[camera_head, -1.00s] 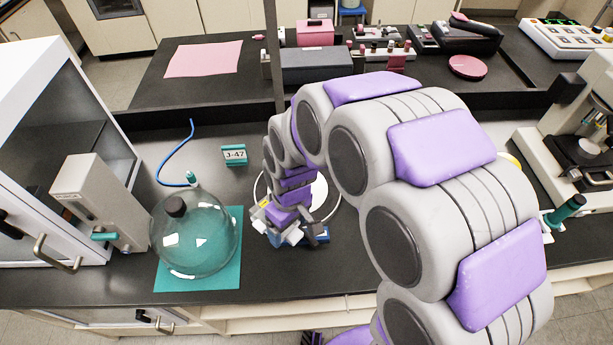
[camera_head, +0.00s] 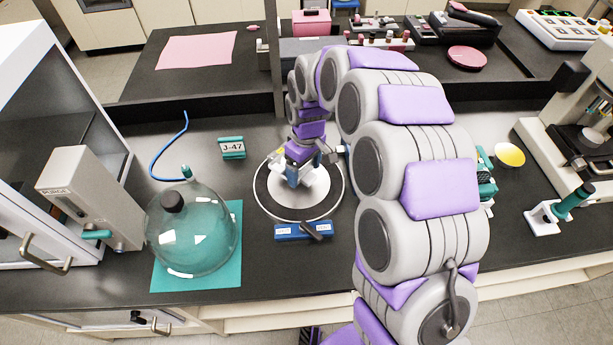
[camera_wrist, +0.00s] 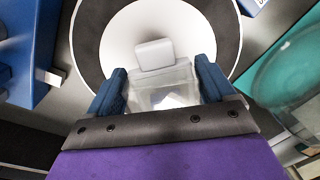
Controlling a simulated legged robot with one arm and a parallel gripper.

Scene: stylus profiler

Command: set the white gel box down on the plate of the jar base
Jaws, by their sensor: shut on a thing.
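The jar base (camera_head: 265,208) is a dark disc with a pale rim and a white round plate (camera_head: 290,207) in its middle. In the wrist view its white plate (camera_wrist: 118,42) lies behind the held box. My gripper (camera_wrist: 160,88) is shut on the white gel box (camera_wrist: 162,80), a translucent box with a small white block at its far end. In the head view my gripper (camera_head: 297,173) is over the plate, with part of the whitish box (camera_head: 318,184) showing. I cannot tell whether the box touches the plate.
The glass dome (camera_head: 190,235) stands on a teal mat (camera_head: 225,270) to the left. A blue tray (camera_head: 288,231) with labels and a dark piece lies just in front of the jar base. A J-47 sign (camera_head: 232,148) and a blue hose (camera_head: 160,160) are behind left.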

